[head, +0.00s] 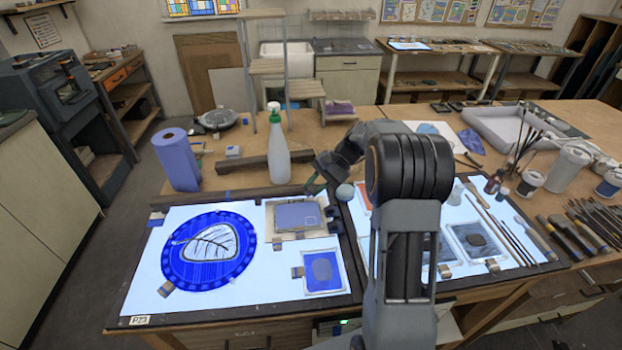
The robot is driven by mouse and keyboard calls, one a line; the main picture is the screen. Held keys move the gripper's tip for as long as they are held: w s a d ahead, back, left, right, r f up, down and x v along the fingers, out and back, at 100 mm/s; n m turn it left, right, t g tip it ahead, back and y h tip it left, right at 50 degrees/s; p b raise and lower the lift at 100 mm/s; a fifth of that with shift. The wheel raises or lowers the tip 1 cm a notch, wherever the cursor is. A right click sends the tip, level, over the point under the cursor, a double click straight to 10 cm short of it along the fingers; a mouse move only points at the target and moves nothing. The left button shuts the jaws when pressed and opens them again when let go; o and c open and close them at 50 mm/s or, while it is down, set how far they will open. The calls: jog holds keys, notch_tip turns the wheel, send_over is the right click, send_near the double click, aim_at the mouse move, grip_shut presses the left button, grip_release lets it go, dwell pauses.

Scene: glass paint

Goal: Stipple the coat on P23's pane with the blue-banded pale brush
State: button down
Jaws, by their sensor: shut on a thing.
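The P23 label (141,320) is on the front left corner of the left light panel (160,230). On this panel lies a round blue pane (186,277) with a pale leaf shape and dark veins. Two smaller rectangular panes, a greyish-blue one (297,216) and a blue one (322,268), lie to its right. My gripper (320,182) is above the panel's back right corner, beyond the greyish-blue pane. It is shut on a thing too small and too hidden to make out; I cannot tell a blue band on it.
A round grey-green object (345,193) is just right of my gripper. My arm hides part of the right light panel (510,255), where several brushes lie. Jars (568,168) stand farther right.

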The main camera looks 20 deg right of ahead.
notch_tip(320, 180, down, 5)
jog(key=b, duration=0.3)
jog(key=shift+b, duration=0.3)
jog(key=a, duration=0.2)
jog(key=s+a, duration=0.1)
jog(key=a, duration=0.1)
jog(key=s+a+r, duration=0.1)
jog(key=a, duration=0.1)
jog(key=shift+s, duration=0.2)
jog(key=shift+w+a+f, duration=0.15)
jog(key=shift+w+a, duration=0.05)
jog(key=shift+a, duration=0.55)
jog(key=shift+f+b, duration=0.3)
jog(key=shift+f, duration=0.05)
dwell(0.4)
notch_tip(320, 180, up, 2)
jog(key=shift+r+p, duration=0.15)
jog(key=shift+p, duration=0.75)
